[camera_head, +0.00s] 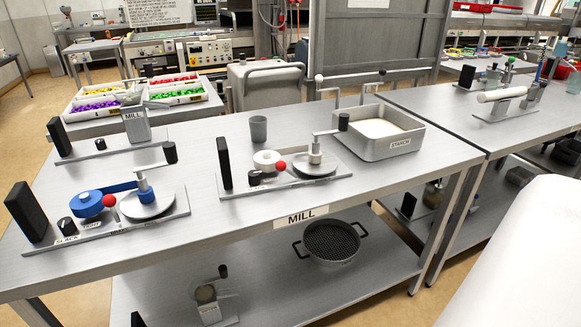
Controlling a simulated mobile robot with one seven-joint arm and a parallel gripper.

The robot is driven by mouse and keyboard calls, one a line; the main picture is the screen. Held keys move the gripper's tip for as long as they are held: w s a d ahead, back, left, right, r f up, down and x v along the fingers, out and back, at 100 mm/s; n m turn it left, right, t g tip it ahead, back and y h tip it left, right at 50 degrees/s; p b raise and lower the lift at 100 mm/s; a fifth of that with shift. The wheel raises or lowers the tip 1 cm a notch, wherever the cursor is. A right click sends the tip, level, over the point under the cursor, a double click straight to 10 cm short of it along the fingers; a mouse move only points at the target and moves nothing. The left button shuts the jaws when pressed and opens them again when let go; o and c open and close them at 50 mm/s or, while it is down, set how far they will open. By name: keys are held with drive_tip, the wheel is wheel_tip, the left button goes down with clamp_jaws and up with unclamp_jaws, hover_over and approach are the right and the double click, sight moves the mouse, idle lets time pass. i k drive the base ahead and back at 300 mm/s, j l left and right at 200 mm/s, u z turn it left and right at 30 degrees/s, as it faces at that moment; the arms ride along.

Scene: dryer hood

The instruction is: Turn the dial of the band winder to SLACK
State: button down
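The likely band winder is the low grey device at the front left of the steel table, with a base plate (178,210), a blue spool (86,204) and a blue band running to a crank post over a round disc (147,203). A small black dial (67,226) stands at its left front, beside a label that seems to read SLACK (67,242); another label lies to its right. The dial's pointer is too small to read. A red ball (109,201) sits between spool and disc. My gripper is not in view.
A similar device with a white spool (267,160) and its own black knob (255,178) stands right of it. Behind are a MILL box (136,125), a grey cup (258,129) and a STARCH tray (393,147). Upright black panels (27,212) flank the devices. The table's front middle is clear.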

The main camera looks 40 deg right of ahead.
sight(253, 176)
drive_tip(key=l+z, duration=0.3)
drive_tip(key=i+l+z, duration=0.3)
drive_tip(key=l, duration=0.2)
drive_tip(key=i, duration=0.4)
